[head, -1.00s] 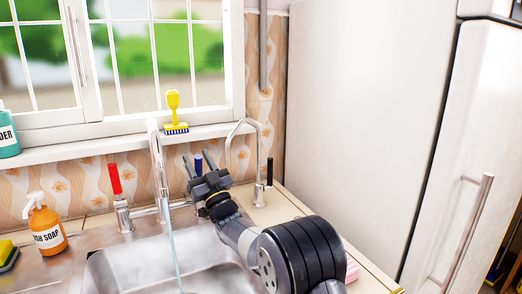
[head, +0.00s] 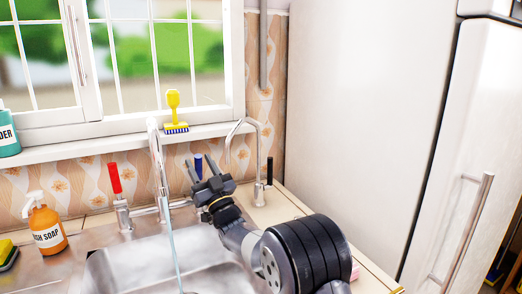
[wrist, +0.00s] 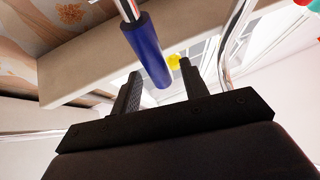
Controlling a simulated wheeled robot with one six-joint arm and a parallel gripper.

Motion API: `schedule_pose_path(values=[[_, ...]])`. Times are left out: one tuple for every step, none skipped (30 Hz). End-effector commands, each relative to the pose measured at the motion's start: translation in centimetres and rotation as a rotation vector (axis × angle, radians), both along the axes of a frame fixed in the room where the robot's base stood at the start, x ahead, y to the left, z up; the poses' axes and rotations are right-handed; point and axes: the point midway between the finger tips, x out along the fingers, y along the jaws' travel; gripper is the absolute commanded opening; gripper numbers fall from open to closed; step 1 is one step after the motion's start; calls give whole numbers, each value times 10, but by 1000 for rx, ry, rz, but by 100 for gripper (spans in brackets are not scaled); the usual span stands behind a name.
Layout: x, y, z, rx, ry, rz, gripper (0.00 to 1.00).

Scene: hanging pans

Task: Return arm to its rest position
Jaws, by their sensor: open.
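My gripper (head: 191,170) is open and empty, raised above the right part of the sink in the head view. Its two fingers point up and away, toward the tiled wall below the window sill. In the wrist view my gripper (wrist: 160,75) also shows its fingers apart, with a blue tap handle (wrist: 147,50) beyond the gap. The blue handle (head: 199,166) stands behind the fingers in the head view. I cannot tell whether the fingers touch it. My arm comes in from the lower right.
Water runs from the main faucet (head: 158,165) into the sink (head: 125,269). A red tap handle (head: 115,178) and soap bottle (head: 45,225) stand left. A thin curved faucet (head: 258,165) stands close right of my gripper. The fridge (head: 365,120) fills the right. A yellow brush (head: 173,103) is on the sill.

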Motion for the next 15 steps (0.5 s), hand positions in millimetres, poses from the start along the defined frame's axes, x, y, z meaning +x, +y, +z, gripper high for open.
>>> schedule_pose_path(values=[[5, 4, 6, 1, -2, 1, 42], [7, 6, 9, 1, -2, 1, 42], [11, 9, 12, 0, -1, 1, 42], [13, 11, 15, 1, -2, 1, 42], [16, 13, 17, 0, 0, 0, 42], [20, 16, 21, 1, -1, 0, 42], [22, 18, 24, 1, -1, 0, 42], [24, 19, 27, -1, 1, 0, 42], [24, 19, 28, -5, 12, -1, 42], [25, 19, 29, -9, 18, -1, 42], [25, 19, 29, -11, 24, -1, 42], [26, 20, 29, -15, 31, 0, 42], [27, 20, 28, -17, 37, -1, 42], [27, 20, 28, -20, 42, -1, 42], [28, 21, 28, -24, 51, -1, 42]])
